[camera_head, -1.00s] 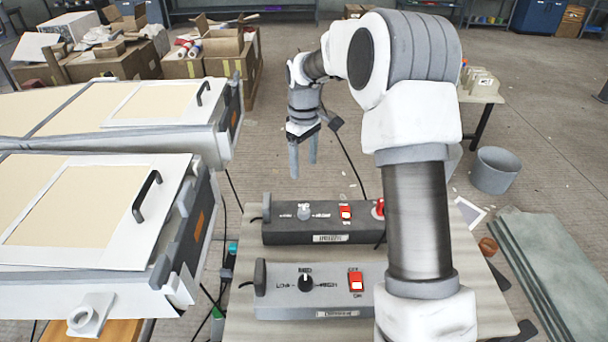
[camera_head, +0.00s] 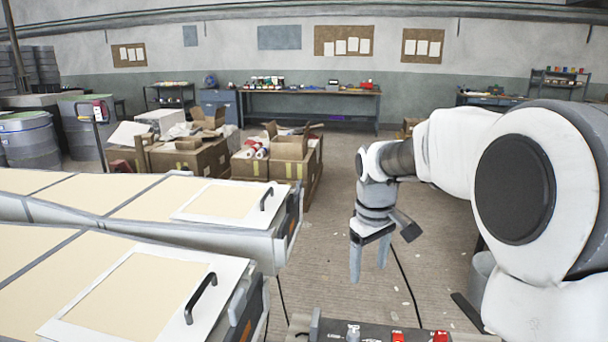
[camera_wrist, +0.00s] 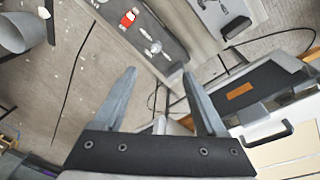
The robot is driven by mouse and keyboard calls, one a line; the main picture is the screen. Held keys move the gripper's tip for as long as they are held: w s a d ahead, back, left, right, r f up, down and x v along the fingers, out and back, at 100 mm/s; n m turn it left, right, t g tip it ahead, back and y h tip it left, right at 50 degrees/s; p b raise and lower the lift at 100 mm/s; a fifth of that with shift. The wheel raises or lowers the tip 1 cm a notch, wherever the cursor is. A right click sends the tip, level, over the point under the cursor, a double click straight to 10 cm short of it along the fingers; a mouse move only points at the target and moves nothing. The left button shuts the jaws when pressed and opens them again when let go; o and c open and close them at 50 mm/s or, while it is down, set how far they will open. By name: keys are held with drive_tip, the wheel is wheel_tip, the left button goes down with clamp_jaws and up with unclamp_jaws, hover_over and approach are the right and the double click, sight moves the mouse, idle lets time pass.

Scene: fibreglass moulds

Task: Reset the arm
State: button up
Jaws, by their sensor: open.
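My gripper (camera_head: 370,262) hangs from my raised arm near the middle of the head view, fingers pointing down. It is open and empty, over bare floor to the right of the mould boxes. In the wrist view my gripper (camera_wrist: 160,95) shows two grey fingers spread apart with nothing between them. Beyond the fingers lies a dark control box (camera_wrist: 148,40) with a red switch and a knob. Only the top of the control box (camera_head: 375,334) shows at the bottom edge of the head view.
Two long mould boxes with cream tops and black-handled lids fill the left: a nearer one (camera_head: 60,322) and a farther one (camera_head: 165,240). Cardboard boxes (camera_head: 290,170) stand behind. A bucket (camera_wrist: 22,28) is on the floor. Open floor (camera_head: 340,215) lies around my gripper.

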drive_tip(key=s+r+m+t+p, duration=0.1)
drive_tip(key=s+r+m+t, duration=0.1)
drive_tip(key=s, duration=1)
drive_tip(key=s+r+m+t+p, duration=0.2)
drive_tip(key=s+r+m, duration=0.2)
drive_tip(key=s, duration=0.9)
drive_tip(key=shift+d+r, duration=0.15)
drive_tip(key=shift+r, duration=1)
